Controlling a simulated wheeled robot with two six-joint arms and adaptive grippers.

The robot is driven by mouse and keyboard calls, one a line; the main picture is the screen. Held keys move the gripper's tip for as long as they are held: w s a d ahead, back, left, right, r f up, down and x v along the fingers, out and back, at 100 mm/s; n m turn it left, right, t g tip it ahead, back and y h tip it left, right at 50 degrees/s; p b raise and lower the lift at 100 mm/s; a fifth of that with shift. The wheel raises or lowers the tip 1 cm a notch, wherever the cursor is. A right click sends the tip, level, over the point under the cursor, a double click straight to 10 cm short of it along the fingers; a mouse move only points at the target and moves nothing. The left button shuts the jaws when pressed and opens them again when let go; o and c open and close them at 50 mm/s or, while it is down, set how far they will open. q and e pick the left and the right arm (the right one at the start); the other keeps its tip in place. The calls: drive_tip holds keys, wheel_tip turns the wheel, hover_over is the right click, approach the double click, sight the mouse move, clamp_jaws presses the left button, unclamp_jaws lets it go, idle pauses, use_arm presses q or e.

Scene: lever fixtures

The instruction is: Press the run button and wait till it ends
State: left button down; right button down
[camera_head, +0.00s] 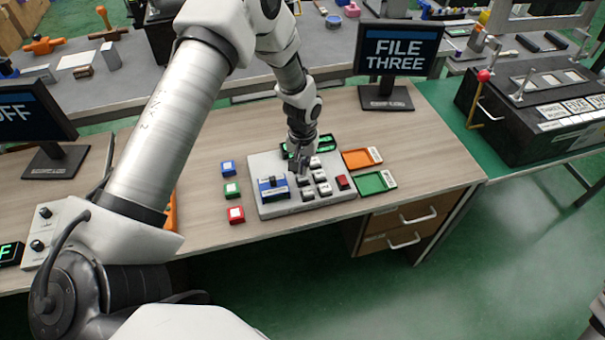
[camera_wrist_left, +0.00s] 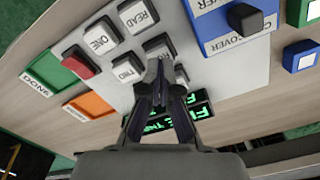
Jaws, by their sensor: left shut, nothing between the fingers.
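A light grey button panel (camera_head: 268,165) sits on the wooden desk. It carries several pale-topped buttons on dark bases, a red button (camera_head: 343,183) and a blue block with a black knob (camera_head: 273,187). In the left wrist view, keys read READ (camera_wrist_left: 138,16), ONE (camera_wrist_left: 101,40) and what looks like TWO (camera_wrist_left: 127,68). No run label is clearly legible; one key (camera_wrist_left: 159,46) by the fingertips has its lettering partly hidden. My left gripper (camera_head: 299,168) is shut and empty, pointing down over the keys; contact cannot be told. My right gripper is out of view.
A monitor (camera_head: 392,48) reads FILE THREE. Orange (camera_head: 360,158) and green (camera_head: 374,183) trays lie right of the panel. Blue, green and red buttons (camera_head: 235,214) stand left of it. A green-lit display (camera_wrist_left: 197,108) sits by the panel. The desk front is clear.

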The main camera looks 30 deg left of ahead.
sight(303, 178)
use_arm(q)
drive_tip(key=shift+f+b, duration=0.7)
drive_tip(key=shift+f, duration=0.55)
idle(0.3)
drive_tip(key=shift+r, duration=0.1)
wheel_tip(303, 178, up, 8)
drive_tip(key=p, duration=0.6)
drive_tip(key=shift+p, duration=0.4)
drive_tip(key=shift+m+h, duration=0.3)
drive_tip(key=shift+m, duration=0.3)
drive_tip(key=s+d+f, duration=0.1)
drive_tip(key=s+f, duration=0.2)
drive_tip(key=s+d+f+b, duration=0.1)
drive_tip(key=s+d+f, duration=0.1)
drive_tip(key=s+d+f+b, duration=0.1)
drive_tip(key=s+d+f, duration=0.1)
drive_tip(key=s+f, duration=0.1)
drive_tip(key=shift+s+f, duration=0.35)
drive_tip(key=s+d+f+m+b, duration=0.1)
drive_tip(key=s+f, duration=0.1)
drive_tip(key=s, duration=0.7)
drive_tip(key=s+d+f+m+b, duration=0.1)
drive_tip(key=s+d+f, duration=0.1)
drive_tip(key=s, duration=0.8)
drive_tip(key=shift+s+d+f+b, duration=0.3)
drive_tip(key=shift+f+b, duration=0.1)
drive_tip(key=shift+f, duration=0.2)
